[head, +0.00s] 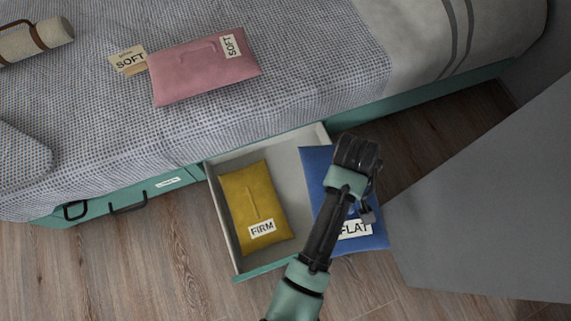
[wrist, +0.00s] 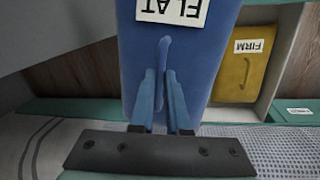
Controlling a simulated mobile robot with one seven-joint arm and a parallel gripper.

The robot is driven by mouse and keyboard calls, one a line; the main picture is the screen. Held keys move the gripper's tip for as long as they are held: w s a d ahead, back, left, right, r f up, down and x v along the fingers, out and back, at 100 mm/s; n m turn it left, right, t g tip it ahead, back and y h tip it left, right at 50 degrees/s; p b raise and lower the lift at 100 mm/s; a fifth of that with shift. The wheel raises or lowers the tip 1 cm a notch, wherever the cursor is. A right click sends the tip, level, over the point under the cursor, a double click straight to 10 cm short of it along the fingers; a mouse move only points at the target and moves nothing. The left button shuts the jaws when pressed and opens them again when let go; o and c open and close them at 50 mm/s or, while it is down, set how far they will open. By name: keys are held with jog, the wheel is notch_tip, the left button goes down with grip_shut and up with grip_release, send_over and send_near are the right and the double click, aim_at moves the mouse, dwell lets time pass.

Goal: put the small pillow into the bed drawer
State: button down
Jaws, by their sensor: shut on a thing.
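My gripper (wrist: 162,78) is shut on the raised ridge of a blue pillow (wrist: 205,60) labelled FLAT. In the head view the blue pillow (head: 316,170) overlaps the right part of the open bed drawer (head: 218,203) and hides its right wall; my arm covers its middle. I cannot tell how high it is above the drawer. A mustard pillow (head: 252,190) labelled FIRM lies in the left part of the drawer and also shows in the wrist view (wrist: 235,80). A pink pillow (head: 195,75) labelled SOFT lies on the bed.
A rolled bundle (head: 35,40) lies at the upper left. A shut green drawer front with dark handles (head: 128,202) is at left. A large grey surface (head: 490,210) fills the right side.

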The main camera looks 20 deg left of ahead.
aim_at(323, 154)
jog(key=s+d+f+b, duration=0.1)
jog(key=f, duration=0.1)
jog(key=s+d+f+n, duration=0.1)
jog(key=s+f, duration=0.1)
jog(key=s+d+f+n+b, duration=0.1)
jog(key=f, duration=0.2)
jog(key=shift+s+b, duration=0.2)
jog(key=shift+b, duration=0.15)
jog(key=shift+f+t, duration=0.15)
jog(key=shift+t, duration=0.15)
jog(key=w+a+b, duration=0.3)
jog(key=w, duration=0.1)
jog(key=w+a+b, duration=0.3)
jog(key=w, duration=0.2)
jog(key=w+a+b, duration=0.3)
jog(key=w+a, duration=0.1)
jog(key=w, duration=0.1)
jog(key=shift+w+a+f, duration=0.1)
jog(key=shift+w, duration=0.05)
notch_tip(323, 154, down, 18)
jog(key=b, duration=1.3)
jog(key=shift+r, duration=0.2)
jog(key=shift+f, duration=0.15)
jog(key=c, duration=0.9)
grip_release()
